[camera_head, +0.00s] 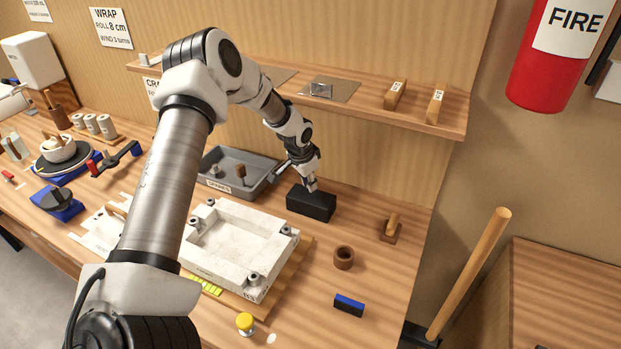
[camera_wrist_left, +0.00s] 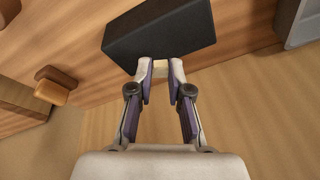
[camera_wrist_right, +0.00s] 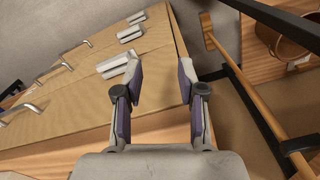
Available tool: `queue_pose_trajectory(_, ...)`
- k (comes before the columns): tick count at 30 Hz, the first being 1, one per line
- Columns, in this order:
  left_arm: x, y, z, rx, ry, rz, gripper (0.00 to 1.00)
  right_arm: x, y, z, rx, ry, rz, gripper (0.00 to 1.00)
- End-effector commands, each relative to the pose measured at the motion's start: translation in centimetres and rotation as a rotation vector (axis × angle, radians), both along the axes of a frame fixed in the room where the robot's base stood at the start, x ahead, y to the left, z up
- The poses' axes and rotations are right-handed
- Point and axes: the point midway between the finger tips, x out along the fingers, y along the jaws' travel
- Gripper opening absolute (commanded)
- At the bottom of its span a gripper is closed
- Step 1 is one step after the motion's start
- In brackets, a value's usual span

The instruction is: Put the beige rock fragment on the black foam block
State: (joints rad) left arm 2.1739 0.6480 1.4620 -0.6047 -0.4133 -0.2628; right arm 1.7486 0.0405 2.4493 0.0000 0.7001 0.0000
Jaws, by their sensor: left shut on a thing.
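The black foam block (camera_head: 311,205) stands on the bench near the back wall; it also shows in the left wrist view (camera_wrist_left: 165,32). My left gripper (camera_head: 311,184) is at the top of the block in the head view. In the left wrist view its fingers (camera_wrist_left: 160,75) are shut on a small beige piece (camera_wrist_left: 160,68), the beige rock fragment, at the edge of the block. I cannot tell whether the fragment touches the block. My right gripper (camera_wrist_right: 160,75) is open and empty, away from the bench, and shows only in the right wrist view.
A grey tray (camera_head: 262,186) lies left of the block, and a white plaster mould (camera_head: 215,270) in front of it. A brown ring (camera_head: 343,258), a blue-topped block (camera_head: 349,305) and a wooden-handled tool (camera_head: 391,228) stand to the right. A shelf (camera_head: 370,115) hangs above.

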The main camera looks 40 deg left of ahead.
Motion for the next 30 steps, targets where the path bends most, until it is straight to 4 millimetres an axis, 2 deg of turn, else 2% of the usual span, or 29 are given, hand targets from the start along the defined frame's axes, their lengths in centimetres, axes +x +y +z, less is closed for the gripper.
queue_pose_trajectory(3,1.0,0.0,-0.8,-0.003,-0.004,-0.001,0.03,0.0,0.0,-2.3,0.0,-0.001,0.0,0.4)
queue_pose_trajectory(7,0.7,0.0,-3.6,-0.003,0.0,0.0,0.03,0.0,0.0,-4.9,0.0,0.0,0.0,0.4)
queue_pose_trajectory(20,0.7,0.0,-3.9,-0.004,0.0,0.001,0.03,0.0,0.0,-4.8,0.0,-0.001,0.0,0.4)
queue_pose_trajectory(21,0.7,0.0,-3.9,-0.004,0.0,0.001,0.22,0.0,0.0,-4.8,0.0,-0.001,0.0,0.4)
queue_pose_trajectory(23,0.7,0.0,-3.8,-0.004,0.0,0.001,0.43,0.0,0.0,-4.8,0.0,0.0,0.0,0.4)
queue_pose_trajectory(30,0.7,0.0,-3.9,-0.005,0.0,0.001,0.43,0.0,0.0,-4.8,0.0,-0.001,0.0,0.4)
